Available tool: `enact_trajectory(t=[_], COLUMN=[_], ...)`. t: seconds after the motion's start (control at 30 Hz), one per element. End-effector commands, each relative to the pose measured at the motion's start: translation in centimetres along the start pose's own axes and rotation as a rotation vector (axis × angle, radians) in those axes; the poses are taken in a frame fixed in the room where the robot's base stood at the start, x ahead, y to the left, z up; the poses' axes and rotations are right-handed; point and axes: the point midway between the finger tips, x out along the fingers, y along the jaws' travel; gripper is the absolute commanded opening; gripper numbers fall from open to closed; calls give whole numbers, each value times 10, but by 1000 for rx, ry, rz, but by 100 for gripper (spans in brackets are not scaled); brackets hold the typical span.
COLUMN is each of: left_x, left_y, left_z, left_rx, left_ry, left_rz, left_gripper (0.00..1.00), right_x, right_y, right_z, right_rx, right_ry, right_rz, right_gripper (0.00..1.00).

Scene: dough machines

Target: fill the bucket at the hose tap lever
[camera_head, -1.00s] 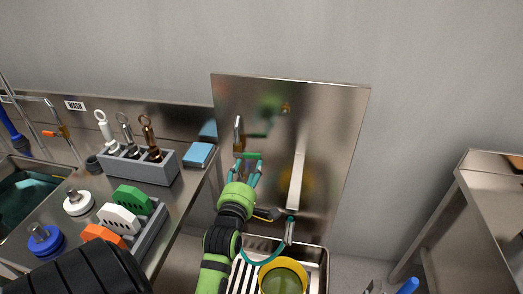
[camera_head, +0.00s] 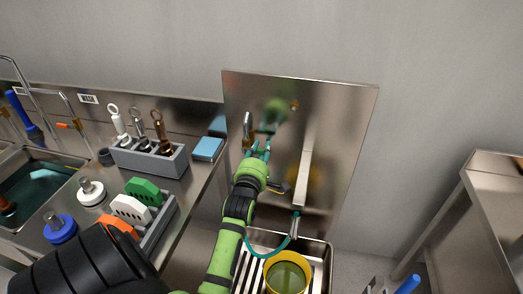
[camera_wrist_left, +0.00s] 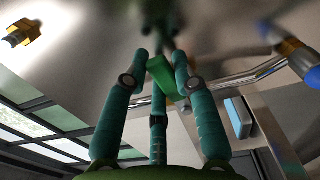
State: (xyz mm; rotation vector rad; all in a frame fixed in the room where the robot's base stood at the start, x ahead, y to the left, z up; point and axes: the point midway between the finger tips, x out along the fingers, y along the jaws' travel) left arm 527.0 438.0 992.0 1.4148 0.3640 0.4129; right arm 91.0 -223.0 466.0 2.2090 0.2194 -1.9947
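My left gripper (camera_head: 258,150) is up against the steel wall panel (camera_head: 345,120), at the tap. The left wrist view shows its teal fingers (camera_wrist_left: 162,60) around a green lever handle (camera_wrist_left: 163,78). A small gap seems to show beside the handle; I cannot tell whether the fingers press on it. The yellow bucket (camera_head: 270,281) stands upright on the slatted drain below the panel, with a greenish inside; its fill level is unclear. A teal hose (camera_head: 262,252) loops beside the bucket's top and rises to a metal end on the panel. My right gripper is not visible.
A steel counter on the left bears a grey tool holder (camera_head: 148,160), a blue block (camera_head: 208,149) and coloured discs in a rack. A sink (camera_head: 40,185) is at far left.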

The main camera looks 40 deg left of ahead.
Motion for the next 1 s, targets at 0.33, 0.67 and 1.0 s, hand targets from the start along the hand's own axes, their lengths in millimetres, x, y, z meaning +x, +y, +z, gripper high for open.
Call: enact_trajectory(t=[0.33, 0.67, 1.0], left_x=[0, 0, 0], left_y=[-5, -8, -8], left_z=[0, 0, 0], left_rx=[80, 144, 141], left_ry=[0, 0, 0], left_rz=[-2, -1, -1], left_gripper=[0, 0, 52], right_x=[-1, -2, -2], right_y=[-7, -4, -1], right_z=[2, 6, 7], right_rx=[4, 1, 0], right_ry=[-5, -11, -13], right_rz=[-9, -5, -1], right_gripper=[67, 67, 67])
